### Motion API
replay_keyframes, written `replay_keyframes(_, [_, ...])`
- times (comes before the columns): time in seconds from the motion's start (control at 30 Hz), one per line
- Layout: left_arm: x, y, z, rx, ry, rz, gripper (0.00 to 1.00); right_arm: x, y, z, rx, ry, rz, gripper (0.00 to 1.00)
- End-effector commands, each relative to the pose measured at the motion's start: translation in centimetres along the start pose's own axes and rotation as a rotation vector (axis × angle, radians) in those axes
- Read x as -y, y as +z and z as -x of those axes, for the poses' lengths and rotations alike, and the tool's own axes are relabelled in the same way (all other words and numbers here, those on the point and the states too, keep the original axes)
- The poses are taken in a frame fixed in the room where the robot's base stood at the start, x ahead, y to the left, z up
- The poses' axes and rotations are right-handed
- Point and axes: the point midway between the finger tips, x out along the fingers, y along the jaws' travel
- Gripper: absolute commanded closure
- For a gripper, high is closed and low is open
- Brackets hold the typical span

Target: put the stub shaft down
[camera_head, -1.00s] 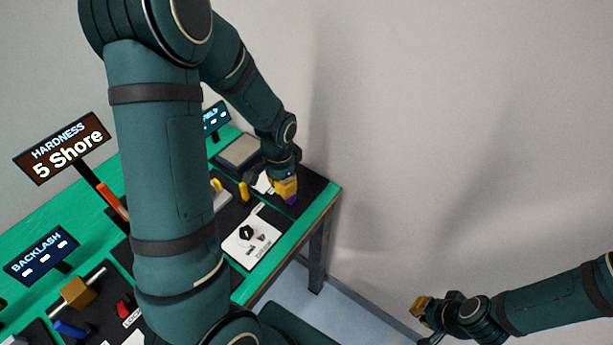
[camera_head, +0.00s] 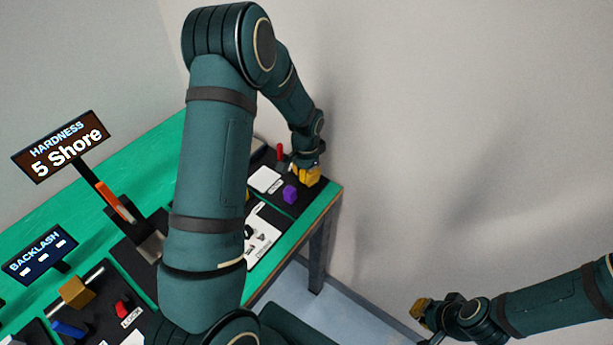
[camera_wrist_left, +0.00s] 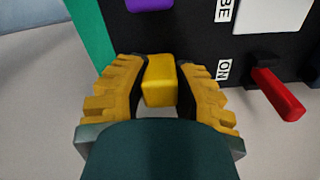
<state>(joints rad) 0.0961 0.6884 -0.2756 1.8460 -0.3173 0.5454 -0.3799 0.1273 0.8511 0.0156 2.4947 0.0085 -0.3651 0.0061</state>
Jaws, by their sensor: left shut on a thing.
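My left gripper (camera_head: 308,176) is at the far right end of the green table. In the left wrist view its ribbed yellow fingers (camera_wrist_left: 158,95) are shut on a yellow block (camera_wrist_left: 159,78), the only thing between them. I cannot tell whether this block is the stub shaft or part of it. It hangs out over or beside the dark panel; its height is unclear. My right gripper (camera_head: 423,309) is off to the lower right, away from the table. It is too small to tell whether it is open.
A purple block (camera_head: 290,194) sits on the dark panel just in front of my left gripper. A red lever (camera_wrist_left: 279,94) and a white pad (camera_head: 264,179) are close by. A hardness display (camera_head: 62,147) and a backlash display (camera_head: 40,256) stand left. The green table edge (camera_head: 322,200) is near.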

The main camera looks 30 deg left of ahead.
Motion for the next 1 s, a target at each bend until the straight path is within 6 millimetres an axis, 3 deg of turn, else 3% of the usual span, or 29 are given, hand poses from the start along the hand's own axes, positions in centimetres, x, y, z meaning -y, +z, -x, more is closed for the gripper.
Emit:
replay_keyframes(0.1, [0.16, -0.39, -1.22, -0.001, -0.001, 0.000, 1.00, -0.07, 0.09, -0.20, 0.002, 0.000, 0.001, 1.00])
replay_keyframes(0.47, [0.13, -0.40, -1.56, -0.001, -0.001, 0.000, 1.00, -0.17, 0.18, -0.45, 0.004, 0.000, 0.001, 1.00])
replay_keyframes(0.5, [0.13, -0.40, -1.55, -0.001, -0.001, 0.000, 0.65, -0.16, 0.20, -0.43, 0.004, 0.000, 0.001, 1.00])
replay_keyframes(0.57, [0.13, -0.39, -1.50, -0.001, 0.000, 0.000, 0.46, -0.14, 0.19, -0.38, 0.004, 0.000, 0.001, 1.00])
replay_keyframes(1.0, [0.15, -0.44, -0.59, -0.003, -0.001, 0.000, 0.46, -0.01, 0.02, -0.02, 0.001, 0.000, 0.000, 1.00])
